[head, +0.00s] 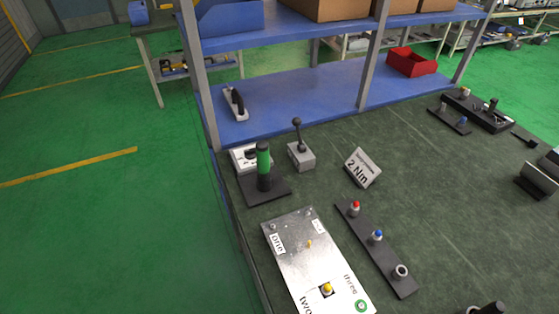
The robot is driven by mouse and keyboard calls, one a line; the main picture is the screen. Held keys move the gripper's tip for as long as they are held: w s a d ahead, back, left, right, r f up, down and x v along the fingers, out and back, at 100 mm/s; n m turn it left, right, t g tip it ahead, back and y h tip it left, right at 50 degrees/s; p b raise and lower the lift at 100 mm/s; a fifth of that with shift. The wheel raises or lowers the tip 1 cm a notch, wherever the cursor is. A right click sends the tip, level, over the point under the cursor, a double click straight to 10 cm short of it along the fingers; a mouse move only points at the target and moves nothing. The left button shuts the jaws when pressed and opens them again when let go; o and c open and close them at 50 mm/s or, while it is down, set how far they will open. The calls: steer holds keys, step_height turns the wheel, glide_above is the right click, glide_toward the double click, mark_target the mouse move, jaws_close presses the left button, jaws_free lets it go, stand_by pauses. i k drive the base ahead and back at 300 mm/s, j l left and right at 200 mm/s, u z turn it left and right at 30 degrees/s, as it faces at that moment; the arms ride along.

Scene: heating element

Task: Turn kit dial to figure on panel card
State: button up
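The panel card (362,168) is a small grey plate tilted on the dark bench top. It reads "2 Nm" in large print, with a smaller line above that is too small to read. A white box with a black knob (250,155), which looks like a dial, stands at the bench's left edge. A green-and-black upright cylinder (263,165) partly hides it, and its markings and setting cannot be read. A silver metal plate (300,262) in front carries a yellow knob (327,289) and word labels, "three" among them.
A grey lever box (301,155) stands between the cylinder and the card. A blue shelf (300,97) runs behind, with upright posts. The bench right of the strip is mostly clear.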

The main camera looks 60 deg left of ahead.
mark_target(250, 155)
steer(key=u, duration=1.65)
